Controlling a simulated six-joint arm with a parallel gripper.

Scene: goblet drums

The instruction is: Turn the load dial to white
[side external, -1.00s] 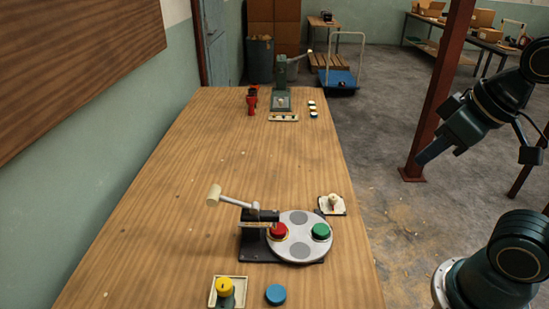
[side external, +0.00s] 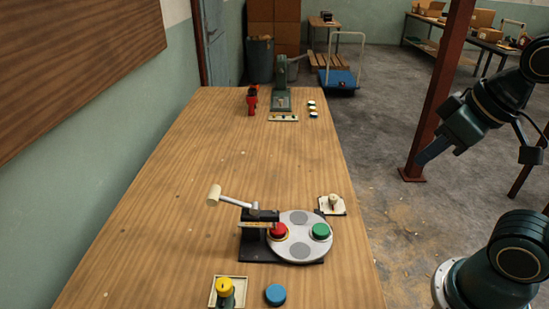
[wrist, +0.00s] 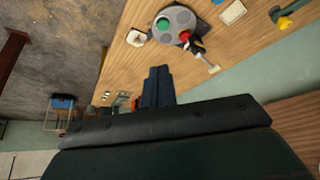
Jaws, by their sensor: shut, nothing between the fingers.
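A small cream plate with a pale knob (side external: 333,203) sits at the right edge of the table, beside the turntable; it looks like a dial, and its setting is too small to read. It also shows in the wrist view (wrist: 136,38). A grey round turntable (side external: 299,250) carries a red piece (side external: 278,231) and a green piece (side external: 321,231). My gripper (side external: 424,160) is off the table's right side, in the air, apart from everything. Its fingers are together and empty in the wrist view (wrist: 157,76).
A lever with a pale head (side external: 215,194) rises left of the turntable. A green press (side external: 281,88) and red items (side external: 251,101) stand at the back. The middle table is clear.

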